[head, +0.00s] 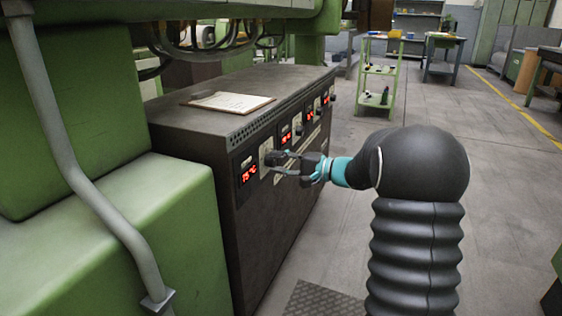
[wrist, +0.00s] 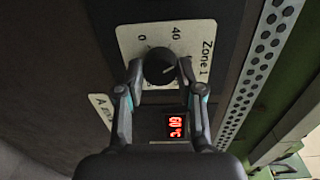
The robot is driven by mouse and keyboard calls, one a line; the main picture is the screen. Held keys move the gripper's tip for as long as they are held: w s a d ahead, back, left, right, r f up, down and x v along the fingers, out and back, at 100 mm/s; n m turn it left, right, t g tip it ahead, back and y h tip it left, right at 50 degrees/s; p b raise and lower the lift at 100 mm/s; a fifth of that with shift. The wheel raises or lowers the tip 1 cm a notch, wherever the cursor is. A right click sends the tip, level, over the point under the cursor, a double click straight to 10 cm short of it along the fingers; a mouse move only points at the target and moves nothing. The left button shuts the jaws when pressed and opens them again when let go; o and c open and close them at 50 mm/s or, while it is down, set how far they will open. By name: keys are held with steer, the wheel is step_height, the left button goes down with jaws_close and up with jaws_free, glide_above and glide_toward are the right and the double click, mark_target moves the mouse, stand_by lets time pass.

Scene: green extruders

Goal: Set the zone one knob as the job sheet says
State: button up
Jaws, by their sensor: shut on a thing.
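The zone one knob (wrist: 159,65) is a round black dial on a pale plate marked "Zone 1", with "0" and "40" printed beside it. My gripper (wrist: 160,72) has one fingertip on each side of the knob and is shut on it. In the head view my gripper (head: 277,161) reaches the panel at the cabinet's near end, and its fingers hide most of the knob.
The dark control cabinet (head: 190,140) carries more knobs and red displays (head: 286,138) farther along its face. Green machinery (head: 110,220) stands close on the left. A green shelf cart (head: 378,85) stands behind. The grey floor on the right is open.

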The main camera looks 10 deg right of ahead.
steer(key=m+p, duration=0.2)
steer(key=m, duration=0.1)
steer(key=shift+a+r, duration=0.15)
steer(key=shift+r, duration=0.05)
steer(key=m+p, duration=0.3)
steer(key=m, duration=0.1)
steer(key=shift+m+g+y, duration=0.3)
steer(key=shift+m+y, duration=0.1)
steer(key=m+p, duration=0.6)
steer(key=m, duration=0.1)
steer(key=shift+f, duration=0.1)
steer(key=m+p, duration=0.1)
steer(key=m, duration=0.2)
steer(key=shift+f+m, duration=0.15)
steer(key=shift+m, duration=0.15)
steer(key=m, duration=0.3)
steer(key=shift+f+m+y, duration=0.1)
steer(key=shift+m+y, duration=0.2)
steer(key=shift+m, duration=0.1)
steer(key=m, duration=0.4)
steer(key=shift+m+t, duration=0.4)
steer(key=shift+m, duration=1.3)
